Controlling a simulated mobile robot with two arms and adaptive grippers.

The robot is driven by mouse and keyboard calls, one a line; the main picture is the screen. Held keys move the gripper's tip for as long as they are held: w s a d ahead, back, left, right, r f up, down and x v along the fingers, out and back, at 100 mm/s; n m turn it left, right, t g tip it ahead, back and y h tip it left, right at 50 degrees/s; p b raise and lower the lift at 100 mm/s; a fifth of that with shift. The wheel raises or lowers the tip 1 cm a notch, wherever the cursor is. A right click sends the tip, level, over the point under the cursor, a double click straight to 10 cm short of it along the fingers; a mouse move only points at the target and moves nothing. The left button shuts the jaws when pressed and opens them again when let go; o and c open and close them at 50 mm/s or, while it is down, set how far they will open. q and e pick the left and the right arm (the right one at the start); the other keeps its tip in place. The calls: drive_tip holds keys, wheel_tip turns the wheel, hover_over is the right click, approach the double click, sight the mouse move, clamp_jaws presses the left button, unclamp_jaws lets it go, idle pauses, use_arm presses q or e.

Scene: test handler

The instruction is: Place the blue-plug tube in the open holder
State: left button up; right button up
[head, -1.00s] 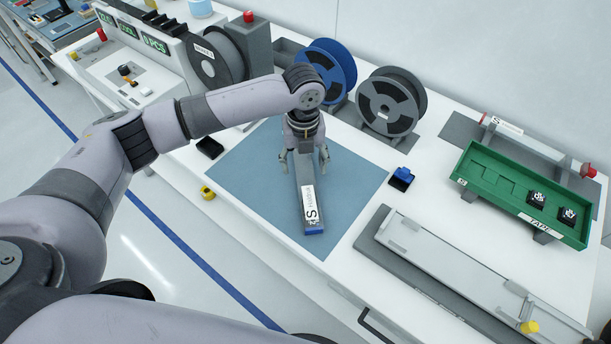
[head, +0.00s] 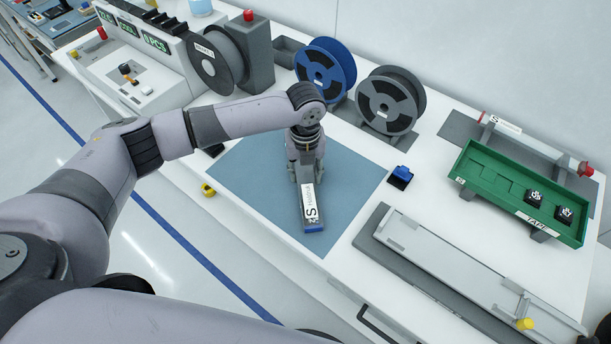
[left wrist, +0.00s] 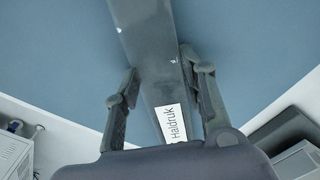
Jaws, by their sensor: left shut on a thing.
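The blue-plug tube (head: 309,196) is a long grey bar with a white label, lying on the blue mat (head: 252,165). Its blue plug (head: 313,228) is at the near end. My left gripper (head: 305,172) is shut on the tube towards its far part. In the left wrist view the fingers (left wrist: 163,80) stand on both sides of the tube (left wrist: 155,50). A long grey holder (head: 440,262) with a yellow knob lies at the front right. Another fixture (head: 500,126) with a red knob is behind the green tray. I cannot tell which is the open holder. My right gripper is not in view.
A green tray (head: 480,180) with two black parts stands at the right. A small blue block (head: 401,176) is beside the mat's right corner. A blue reel (head: 326,68) and a grey reel (head: 388,102) stand behind.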

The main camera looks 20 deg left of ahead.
use_arm(q)
drive_tip(key=c, duration=0.5)
drive_tip(key=shift+o, duration=0.2)
drive_tip(key=shift+r, duration=0.1)
